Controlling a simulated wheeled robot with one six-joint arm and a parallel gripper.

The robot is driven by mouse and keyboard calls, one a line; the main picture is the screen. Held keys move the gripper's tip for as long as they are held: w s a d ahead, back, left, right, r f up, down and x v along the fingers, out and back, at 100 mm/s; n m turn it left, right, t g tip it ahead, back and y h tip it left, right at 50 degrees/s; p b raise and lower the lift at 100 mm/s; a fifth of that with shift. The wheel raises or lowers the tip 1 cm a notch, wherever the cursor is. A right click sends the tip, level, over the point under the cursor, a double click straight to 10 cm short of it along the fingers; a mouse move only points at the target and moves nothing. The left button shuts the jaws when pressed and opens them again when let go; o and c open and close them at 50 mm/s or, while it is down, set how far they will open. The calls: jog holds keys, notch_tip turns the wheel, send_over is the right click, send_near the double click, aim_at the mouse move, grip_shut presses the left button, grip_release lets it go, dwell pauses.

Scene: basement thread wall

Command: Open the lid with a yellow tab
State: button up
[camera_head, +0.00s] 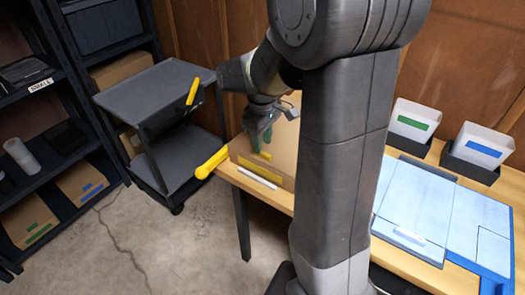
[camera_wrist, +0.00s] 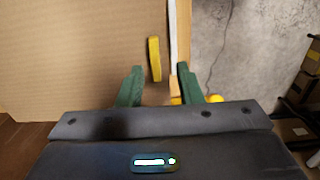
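A cardboard box (camera_head: 284,160) with a flat lid stands on the wooden table, partly hidden behind my arm. A yellow tab (camera_head: 265,155) is on the lid near its front edge; it also shows in the wrist view (camera_wrist: 154,60) as a short upright strip on the brown lid (camera_wrist: 75,50). My gripper (camera_head: 262,138) points down over the lid, close to the tab. In the wrist view my gripper (camera_wrist: 158,82) is open, its two green fingers apart with nothing between them. The tab lies just beyond the fingertips. Whether a finger touches the lid I cannot tell.
A white strip (camera_head: 260,173) runs along the box's front. A yellow cylinder (camera_head: 212,163) sticks out by the table's left end. A grey cart (camera_head: 155,88) and dark shelves stand left. White bins (camera_head: 413,121) and a light-blue panel (camera_head: 455,212) are right. The floor in front is clear.

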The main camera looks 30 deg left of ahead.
aim_at(263, 153)
notch_tip(263, 153, down, 4)
jog(key=shift+w+r, duration=0.15)
jog(key=shift+r, duration=0.05)
jog(key=shift+w+a+f, duration=0.15)
jog(key=shift+f, duration=0.1)
grip_shut()
